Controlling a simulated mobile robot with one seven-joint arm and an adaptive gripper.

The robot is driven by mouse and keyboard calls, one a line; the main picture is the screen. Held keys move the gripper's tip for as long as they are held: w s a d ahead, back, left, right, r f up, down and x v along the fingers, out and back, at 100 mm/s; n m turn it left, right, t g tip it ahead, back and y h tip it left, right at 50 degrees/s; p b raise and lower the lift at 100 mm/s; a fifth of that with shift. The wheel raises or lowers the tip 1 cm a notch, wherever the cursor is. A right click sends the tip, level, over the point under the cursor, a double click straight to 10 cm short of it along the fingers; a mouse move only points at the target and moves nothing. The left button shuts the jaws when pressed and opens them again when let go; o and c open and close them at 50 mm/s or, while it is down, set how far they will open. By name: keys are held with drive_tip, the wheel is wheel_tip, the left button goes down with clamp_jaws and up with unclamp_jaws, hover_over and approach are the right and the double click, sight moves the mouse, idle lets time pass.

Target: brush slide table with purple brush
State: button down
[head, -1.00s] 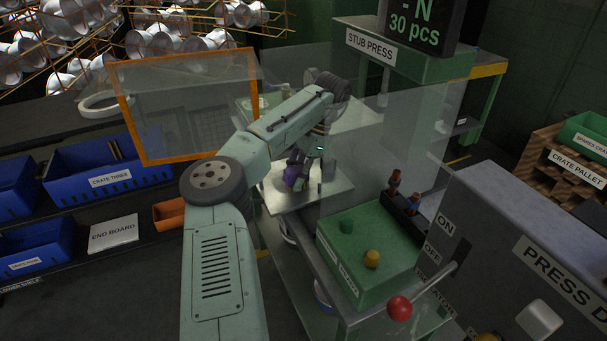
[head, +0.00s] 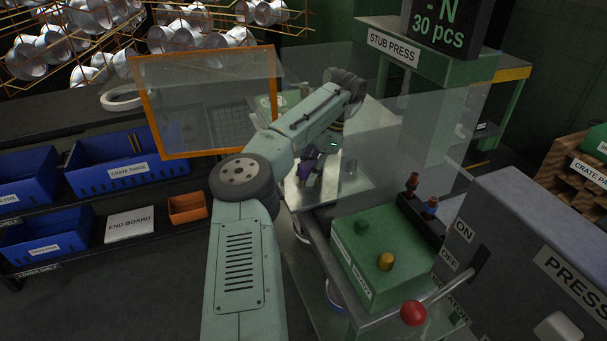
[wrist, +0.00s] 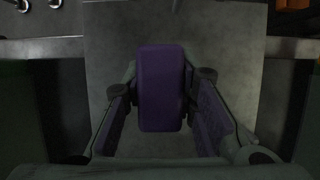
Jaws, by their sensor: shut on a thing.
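The purple brush (wrist: 161,88) is a rounded block seen from above in the wrist view. My gripper (wrist: 162,92) is shut on it, with one finger on each side. In the head view my gripper (head: 314,168) and the purple brush (head: 306,168) are partly hidden behind my arm and the clear panel. The slide table (head: 297,193) is a pale metal plate below them. Its bare plate (wrist: 230,60) spreads under the brush in the wrist view. Whether the bristles touch the plate is hidden.
A clear guard panel (head: 400,160) stands right of the gripper. An orange-framed screen (head: 205,100) stands at left. Blue crates (head: 125,165) sit on the left shelves.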

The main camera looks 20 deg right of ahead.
drive_tip(key=shift+d, duration=1.45)
drive_tip(key=shift+f, duration=0.15)
drive_tip(key=shift+a, duration=0.1)
drive_tip(key=shift+a, duration=2.35)
drive_tip(key=shift+w, duration=0.8)
drive_tip(key=shift+w+d, duration=0.1)
drive_tip(key=shift+d, duration=2.35)
